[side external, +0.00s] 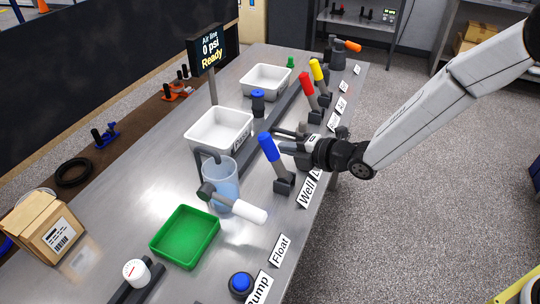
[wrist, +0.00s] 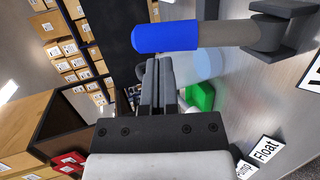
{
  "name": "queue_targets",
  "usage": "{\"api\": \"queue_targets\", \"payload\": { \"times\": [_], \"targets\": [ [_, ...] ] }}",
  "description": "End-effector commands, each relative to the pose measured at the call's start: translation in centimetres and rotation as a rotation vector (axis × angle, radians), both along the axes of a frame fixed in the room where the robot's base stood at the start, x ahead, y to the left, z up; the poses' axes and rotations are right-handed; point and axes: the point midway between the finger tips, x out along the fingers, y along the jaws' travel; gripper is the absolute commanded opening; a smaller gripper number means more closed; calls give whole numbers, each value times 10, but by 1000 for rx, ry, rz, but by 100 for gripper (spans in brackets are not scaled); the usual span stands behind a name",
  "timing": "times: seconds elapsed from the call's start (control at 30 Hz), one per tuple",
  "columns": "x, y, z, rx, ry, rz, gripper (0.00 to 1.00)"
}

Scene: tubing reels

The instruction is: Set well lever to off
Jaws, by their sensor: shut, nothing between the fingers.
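The well lever has a blue grip (side external: 269,147) on a grey stem and a dark base, behind the "Well" label (side external: 306,191). It stands up, tilted toward the upper left in the side view. In the wrist view its blue grip (wrist: 165,37) and grey stem lie across the top, just beyond my fingertips. My gripper (side external: 284,147) is shut and empty, close to the right of the blue grip in the side view. The fingers also show in the wrist view (wrist: 160,66). I cannot tell whether they touch the lever.
A white-handled lever (side external: 250,213) lies low near the "Float" label (side external: 280,250). Red (side external: 307,84) and yellow (side external: 317,70) levers stand beyond my gripper. A beaker of blue liquid (side external: 224,190), a green tray (side external: 185,262) and white trays stand left of the levers.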

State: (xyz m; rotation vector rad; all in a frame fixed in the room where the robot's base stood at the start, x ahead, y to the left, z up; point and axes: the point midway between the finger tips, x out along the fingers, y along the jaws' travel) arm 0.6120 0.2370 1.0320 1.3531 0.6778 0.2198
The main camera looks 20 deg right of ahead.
Motion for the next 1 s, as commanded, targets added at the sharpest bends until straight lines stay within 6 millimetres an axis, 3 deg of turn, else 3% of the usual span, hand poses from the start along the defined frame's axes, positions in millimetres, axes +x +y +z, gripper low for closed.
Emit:
{"api": "queue_targets", "payload": {
  "times": [0.7, 1.0],
  "targets": [
    [-72, -49, 39, 0, 0, -6, 0],
    [-88, -60, 48, 0, 0, -6, 0]
  ]
}}
